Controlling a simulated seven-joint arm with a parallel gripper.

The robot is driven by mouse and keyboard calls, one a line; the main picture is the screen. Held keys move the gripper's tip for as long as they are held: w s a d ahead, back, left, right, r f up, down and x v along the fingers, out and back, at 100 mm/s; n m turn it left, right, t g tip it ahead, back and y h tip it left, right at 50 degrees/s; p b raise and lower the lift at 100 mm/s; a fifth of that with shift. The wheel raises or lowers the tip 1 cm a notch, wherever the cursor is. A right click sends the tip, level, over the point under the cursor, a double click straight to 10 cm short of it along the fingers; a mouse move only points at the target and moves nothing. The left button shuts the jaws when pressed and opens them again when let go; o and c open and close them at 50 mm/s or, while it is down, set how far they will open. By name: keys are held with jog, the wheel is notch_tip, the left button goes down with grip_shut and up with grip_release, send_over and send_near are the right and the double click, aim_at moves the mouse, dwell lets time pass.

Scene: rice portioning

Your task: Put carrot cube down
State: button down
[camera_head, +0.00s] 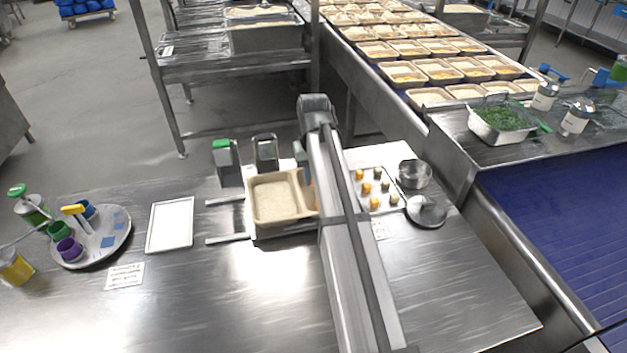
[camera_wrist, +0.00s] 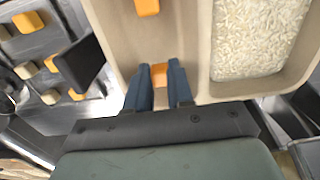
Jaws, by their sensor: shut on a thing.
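My gripper (camera_wrist: 159,80) is shut on an orange carrot cube (camera_wrist: 159,73), which shows between the two blue fingertips in the wrist view. The fingers are over the narrow empty-floored compartment of the beige tray (camera_wrist: 202,60). I cannot tell whether the cube touches the tray floor. Another orange cube (camera_wrist: 147,7) lies in the same compartment, farther up the picture. The wide compartment holds white rice (camera_wrist: 258,38). In the head view the tray (camera_head: 251,208) stands on the steel table, and my arm hides its right part and the fingertips.
A board with several orange and pale cubes (camera_head: 374,202) lies right of my arm. Metal bowls (camera_head: 414,174) stand beside it. A white board (camera_head: 170,225) and a round tray with coloured cups (camera_head: 118,219) are on the left. Two dispensers (camera_head: 226,160) stand behind the tray.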

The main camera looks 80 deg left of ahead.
jog(key=shift+f, duration=0.85)
jog(key=shift+f, duration=0.1)
jog(key=c, duration=1.3)
grip_release()
notch_tip(320, 180, up, 12)
jog(key=shift+r, duration=0.15)
